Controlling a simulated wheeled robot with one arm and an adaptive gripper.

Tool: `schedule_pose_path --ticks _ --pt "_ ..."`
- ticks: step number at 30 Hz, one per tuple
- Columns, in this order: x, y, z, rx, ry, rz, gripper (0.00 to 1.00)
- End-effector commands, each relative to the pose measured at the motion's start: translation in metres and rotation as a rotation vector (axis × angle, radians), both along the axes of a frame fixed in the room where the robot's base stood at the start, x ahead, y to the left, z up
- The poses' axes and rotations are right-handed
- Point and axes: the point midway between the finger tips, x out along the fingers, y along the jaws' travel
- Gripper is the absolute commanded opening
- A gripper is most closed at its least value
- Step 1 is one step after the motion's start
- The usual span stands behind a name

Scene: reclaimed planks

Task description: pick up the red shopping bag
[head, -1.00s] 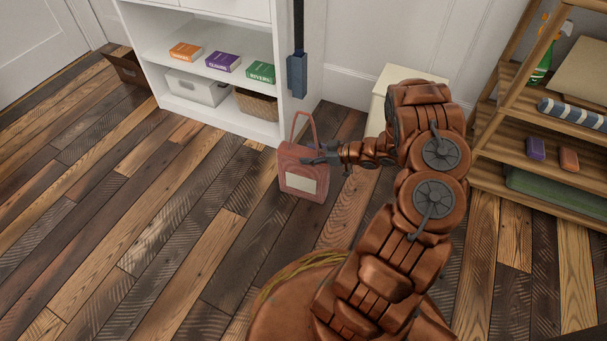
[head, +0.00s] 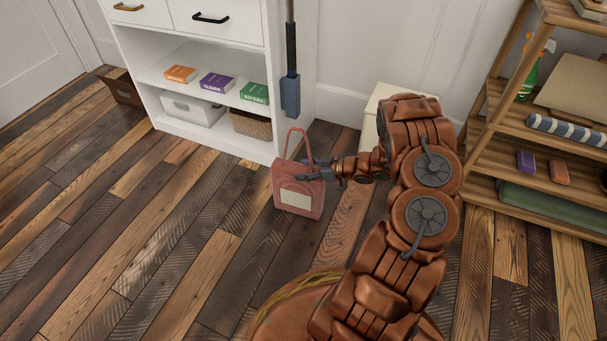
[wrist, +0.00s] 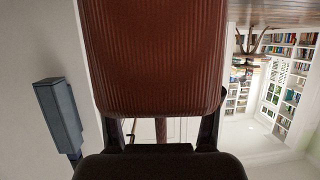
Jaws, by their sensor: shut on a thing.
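The red shopping bag (head: 298,190) is upright in the head view, with a pale label on its front and a looped handle rising above it. My gripper (head: 313,172) is shut on the bag's upper right part, just below the handle. In the wrist view the bag's ribbed red side (wrist: 155,55) fills the upper middle, between the two fingers (wrist: 160,130). I cannot tell for certain whether the bag's bottom touches the plank floor.
A white shelf unit (head: 215,133) with books, a white bin and a basket stands behind the bag. A blue-grey hanging tool (head: 290,93) is at its side. A wooden rack (head: 480,145) stands at the right.

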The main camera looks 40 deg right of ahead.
Motion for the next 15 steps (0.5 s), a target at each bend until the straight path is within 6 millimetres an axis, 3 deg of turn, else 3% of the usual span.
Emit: schedule_pose_path --ticks 3,15 --pt "0.0 -0.001 0.027 -0.003 -0.003 0.001 0.0" --pt "-0.098 -0.002 0.03 0.002 0.004 -0.008 0.0"
